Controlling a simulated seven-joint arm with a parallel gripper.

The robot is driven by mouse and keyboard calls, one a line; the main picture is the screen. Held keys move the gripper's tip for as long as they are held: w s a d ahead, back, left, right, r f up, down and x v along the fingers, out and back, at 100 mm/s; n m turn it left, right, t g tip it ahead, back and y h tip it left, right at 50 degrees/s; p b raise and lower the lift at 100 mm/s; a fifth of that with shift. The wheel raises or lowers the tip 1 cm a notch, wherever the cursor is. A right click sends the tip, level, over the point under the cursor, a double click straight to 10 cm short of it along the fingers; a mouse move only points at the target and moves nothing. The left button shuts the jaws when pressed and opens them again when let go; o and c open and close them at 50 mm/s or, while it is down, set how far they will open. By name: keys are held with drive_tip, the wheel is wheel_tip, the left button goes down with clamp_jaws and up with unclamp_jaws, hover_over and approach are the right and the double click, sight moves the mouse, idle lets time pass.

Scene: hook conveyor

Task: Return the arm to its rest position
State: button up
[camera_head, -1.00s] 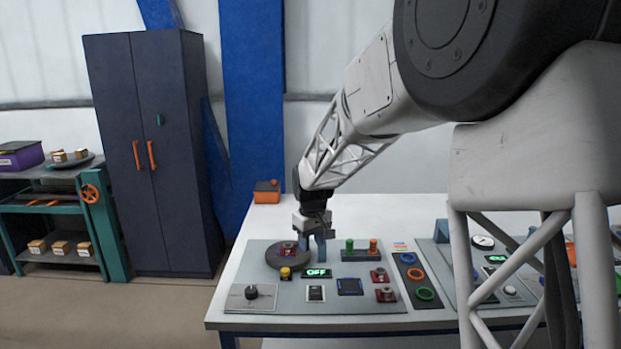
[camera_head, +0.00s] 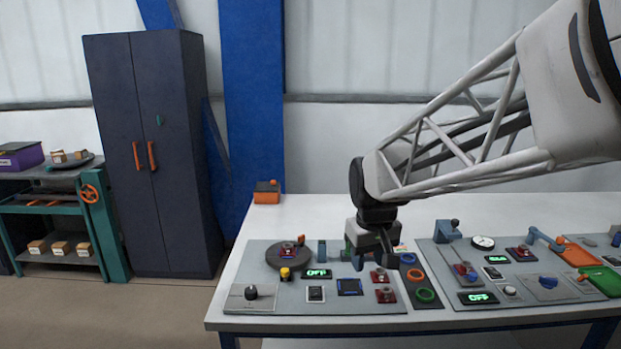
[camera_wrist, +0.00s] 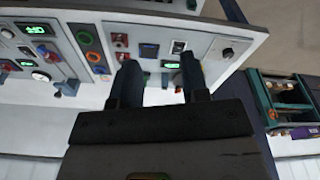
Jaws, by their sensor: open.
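My gripper (camera_head: 373,256) hangs above the right part of the left control panel (camera_head: 265,308), fingers pointing down. In the wrist view my gripper (camera_wrist: 160,68) shows two dark fingers spread apart with nothing between them. Its fingers cover part of the panel there. My pale lattice arm reaches in from the right of the head view. I cannot tell the exact height of the fingertips above the panel.
The white table (camera_head: 330,212) holds panels with buttons, knobs and lit displays. A strip of coloured rings (camera_head: 425,295) lies beside my gripper. An orange-and-black box (camera_head: 267,193) sits at the back left. A dark cabinet (camera_head: 150,200) stands left.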

drive_tip(key=s+d+f+m, duration=0.1)
drive_tip(key=s+d+m, duration=0.1)
drive_tip(key=s, duration=1)
drive_tip(key=s+d+f+m+t, duration=0.1)
drive_tip(key=s+d, duration=0.3)
drive_tip(key=s, duration=0.7)
drive_tip(key=shift+s+d+m, duration=0.35)
drive_tip(key=shift+m, duration=0.05)
idle(1.8)
